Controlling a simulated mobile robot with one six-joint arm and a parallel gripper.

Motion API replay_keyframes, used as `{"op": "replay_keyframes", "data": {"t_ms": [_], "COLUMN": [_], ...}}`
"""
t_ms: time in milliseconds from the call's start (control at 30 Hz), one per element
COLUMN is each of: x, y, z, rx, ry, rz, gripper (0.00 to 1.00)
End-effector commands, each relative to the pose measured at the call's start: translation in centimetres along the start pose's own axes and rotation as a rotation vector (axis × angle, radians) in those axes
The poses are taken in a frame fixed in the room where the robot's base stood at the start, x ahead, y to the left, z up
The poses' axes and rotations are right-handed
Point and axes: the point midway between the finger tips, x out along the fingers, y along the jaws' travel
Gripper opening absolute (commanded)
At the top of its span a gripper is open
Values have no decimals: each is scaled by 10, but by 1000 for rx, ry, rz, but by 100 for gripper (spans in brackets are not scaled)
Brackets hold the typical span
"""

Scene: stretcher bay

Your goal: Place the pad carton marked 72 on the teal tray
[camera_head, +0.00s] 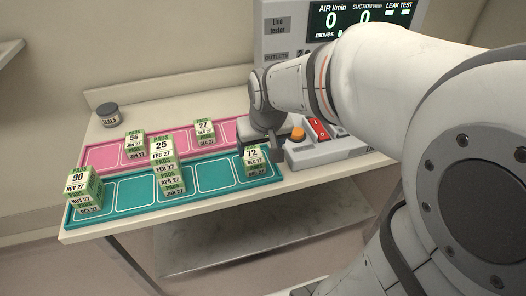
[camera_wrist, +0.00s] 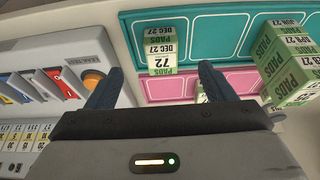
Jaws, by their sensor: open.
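The pad carton marked 72 (camera_head: 252,155) is a small white and green box at the right end of the teal tray (camera_head: 138,193). In the wrist view the same carton (camera_wrist: 165,62) appears in an end cell, with teal around its dated face, and looks to rest there. My gripper (camera_head: 262,140) is at the carton's far side. In the wrist view my gripper (camera_wrist: 158,85) has its dark fingers spread wide, with nothing held between them. The carton shows just beyond the fingertips. In the head view my gripper partly hides the carton's surroundings.
The pink tray (camera_head: 105,156) lies behind the teal one, with cartons 56 (camera_head: 134,146) and 27 (camera_head: 204,132). Stacks topped by 90 (camera_head: 78,184) and 25 (camera_head: 162,155) stand on the teal tray. A tester (camera_head: 325,145) stands right; a jar (camera_head: 108,115) is back left.

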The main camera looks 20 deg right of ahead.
Motion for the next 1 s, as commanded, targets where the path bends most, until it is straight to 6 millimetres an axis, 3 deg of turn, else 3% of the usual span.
{"op": "replay_keyframes", "data": {"t_ms": [33, 200, 333, 467, 1000], "x": [-12, -37, -45, -48, -47], "y": [0, 1, 2, 2, 2], "z": [18, 78, 107, 118, 117], "rx": [0, 0, 0, 0, 0], "ry": [-9, -65, -96, -109, -109], "rz": [1, 2, 3, 3, 3], "gripper": [76, 76, 76, 76, 76]}}
